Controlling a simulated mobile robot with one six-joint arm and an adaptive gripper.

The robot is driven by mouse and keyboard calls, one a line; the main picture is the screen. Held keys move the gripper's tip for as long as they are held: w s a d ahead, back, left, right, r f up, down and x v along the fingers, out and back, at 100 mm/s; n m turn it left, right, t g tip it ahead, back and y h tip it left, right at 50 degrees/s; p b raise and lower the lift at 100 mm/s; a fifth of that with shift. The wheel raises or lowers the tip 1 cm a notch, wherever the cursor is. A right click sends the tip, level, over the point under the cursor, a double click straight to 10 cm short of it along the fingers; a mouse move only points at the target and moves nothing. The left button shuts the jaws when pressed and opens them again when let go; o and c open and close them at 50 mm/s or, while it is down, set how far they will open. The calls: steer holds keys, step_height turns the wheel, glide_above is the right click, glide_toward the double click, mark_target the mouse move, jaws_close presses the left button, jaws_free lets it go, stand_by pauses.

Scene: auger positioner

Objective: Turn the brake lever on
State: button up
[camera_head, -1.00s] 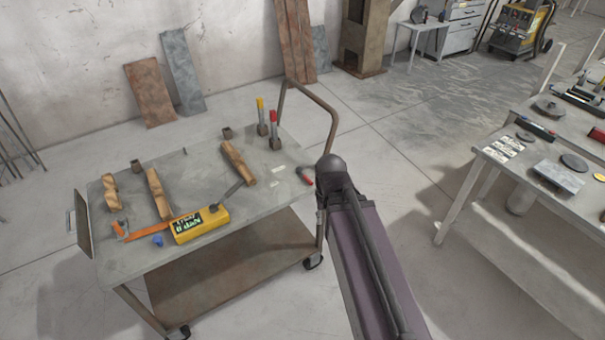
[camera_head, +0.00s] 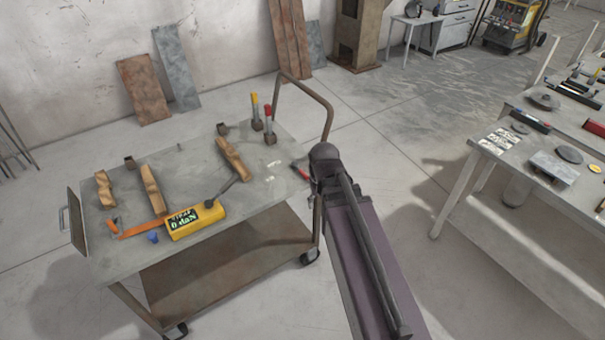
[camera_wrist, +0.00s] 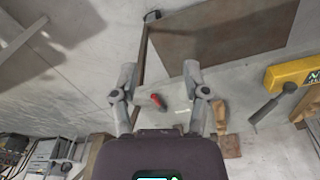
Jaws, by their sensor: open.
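No part is clearly marked as the brake lever. A short red-handled lever (camera_head: 299,171) is at the right edge of the cart top, close beside the end of my arm. It shows in the wrist view (camera_wrist: 157,101) between and beyond my fingers. Two upright handles, one yellow (camera_head: 255,104) and one red (camera_head: 268,115), stand at the back of the cart. A yellow box (camera_head: 196,220) reading 0 daN has a dark bar (camera_head: 225,188) beside it. My gripper (camera_wrist: 160,73) is open, with nothing between its fingertips; it is hidden behind my arm in the head view.
The metal cart top (camera_head: 110,245) also holds wooden pieces (camera_head: 232,158), an orange tool (camera_head: 143,229) and a small blue item (camera_head: 153,237). Its tubular handle (camera_head: 328,112) rises at the back right, near my arm. A workbench (camera_head: 480,150) stands right, with clear floor between.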

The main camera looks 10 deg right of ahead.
mark_target(303, 173)
steer(key=w+f+n+t+b, duration=0.2)
steer(key=w, duration=1)
steer(key=w+f+n+t+b, duration=0.2)
steer(key=w+b, duration=0.1)
steer(key=w, duration=0.9)
steer(key=shift+w+d+f+b, duration=0.25)
steer(key=shift+d+f+b, duration=0.05)
steer(key=shift+d+b, duration=0.1)
steer(key=shift+f, duration=0.1)
steer(key=b+x, duration=1.2)
steer(key=x, duration=0.1)
steer(key=shift+w+d+f, duration=0.15)
steer(key=shift+w+f, duration=0.1)
jaws_close()
